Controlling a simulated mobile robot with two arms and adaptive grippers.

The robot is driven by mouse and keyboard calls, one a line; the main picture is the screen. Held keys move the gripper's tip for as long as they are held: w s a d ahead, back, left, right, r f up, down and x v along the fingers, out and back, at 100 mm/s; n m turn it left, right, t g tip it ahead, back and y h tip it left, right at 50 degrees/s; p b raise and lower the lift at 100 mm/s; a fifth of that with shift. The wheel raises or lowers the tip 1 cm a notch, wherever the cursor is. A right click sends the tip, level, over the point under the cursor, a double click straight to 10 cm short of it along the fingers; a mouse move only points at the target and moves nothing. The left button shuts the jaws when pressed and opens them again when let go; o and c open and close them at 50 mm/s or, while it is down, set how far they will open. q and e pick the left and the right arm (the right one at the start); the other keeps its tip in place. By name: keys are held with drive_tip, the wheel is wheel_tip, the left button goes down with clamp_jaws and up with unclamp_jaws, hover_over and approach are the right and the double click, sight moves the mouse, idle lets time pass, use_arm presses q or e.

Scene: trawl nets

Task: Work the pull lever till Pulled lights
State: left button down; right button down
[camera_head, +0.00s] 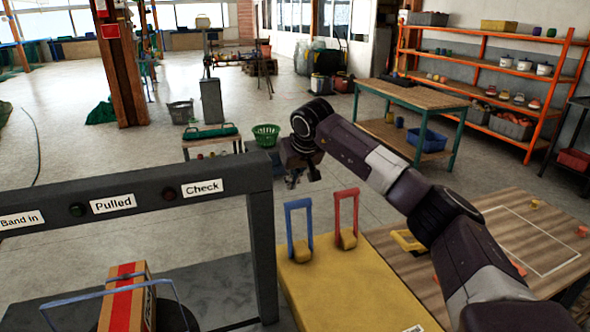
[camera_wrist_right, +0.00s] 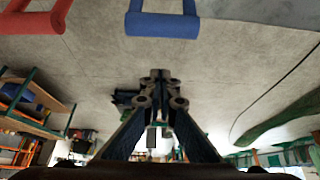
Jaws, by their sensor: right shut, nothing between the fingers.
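A blue upright loop handle (camera_head: 299,204) and a red one (camera_head: 356,208) stand on a yellow panel (camera_head: 345,290), each with a yellow block at its foot. The frames do not show which is the pull lever. In the wrist view, the blue handle (camera_wrist_right: 162,24) and the red handle (camera_wrist_right: 35,18) cross the top. My right gripper (camera_head: 299,179) is shut and empty, above and behind the blue handle, apart from both; its closed fingers show in the wrist view (camera_wrist_right: 160,85). My left gripper is out of view.
A wooden table (camera_head: 520,225) with small blocks stands right. Open floor lies behind the handles.

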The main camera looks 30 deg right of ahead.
drive_tip(key=s, duration=0.1)
drive_tip(key=s+f, duration=0.1)
drive_tip(key=s+p, duration=0.1)
drive_tip(key=shift+s+a+f, duration=0.15)
drive_tip(key=shift+a+f, duration=0.25)
